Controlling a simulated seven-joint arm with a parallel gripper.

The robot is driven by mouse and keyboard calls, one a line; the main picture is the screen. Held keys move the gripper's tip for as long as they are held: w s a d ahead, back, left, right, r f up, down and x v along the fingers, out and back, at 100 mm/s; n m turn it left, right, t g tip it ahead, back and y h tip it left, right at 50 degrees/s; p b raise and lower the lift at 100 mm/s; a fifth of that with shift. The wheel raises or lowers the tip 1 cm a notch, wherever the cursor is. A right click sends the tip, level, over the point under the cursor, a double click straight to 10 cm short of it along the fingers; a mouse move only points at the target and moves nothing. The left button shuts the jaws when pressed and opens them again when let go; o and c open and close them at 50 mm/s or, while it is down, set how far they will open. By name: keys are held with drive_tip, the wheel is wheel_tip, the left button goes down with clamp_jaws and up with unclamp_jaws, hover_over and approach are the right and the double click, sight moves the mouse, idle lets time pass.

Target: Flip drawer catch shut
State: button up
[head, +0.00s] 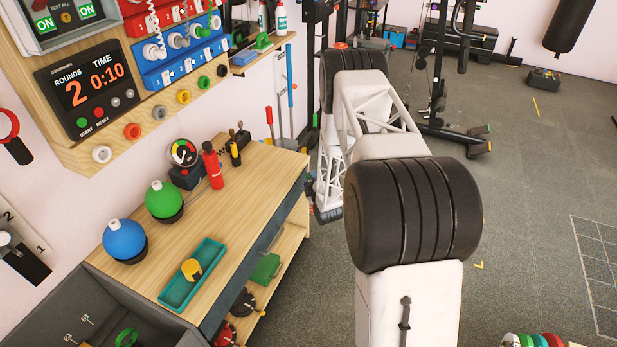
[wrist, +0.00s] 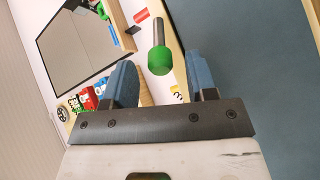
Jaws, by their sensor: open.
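My gripper (wrist: 160,78) shows in the wrist view with its two blue fingers wide apart. A green knob (wrist: 159,60) on a grey metal shaft shows in the gap between them; I cannot tell its distance or whether it is the catch. Neither finger visibly touches it. In the head view, the wooden bench (head: 222,238) has a dark blue-grey front (head: 268,237) below its top, which may be the drawer. I cannot make out a catch on it. My gripper cannot be made out in the head view, where my arm fills the middle.
The bench top holds a blue ball (head: 124,239), a green ball (head: 163,200), a red bottle (head: 212,166) and a teal tray (head: 192,275) with a yellow item. A wall panel with a timer (head: 93,90) hangs above. Open floor (head: 535,200) lies at right.

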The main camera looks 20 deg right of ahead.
sight(308, 176)
drive_tip(key=shift+w, duration=1.6)
drive_tip(key=c, duration=0.9)
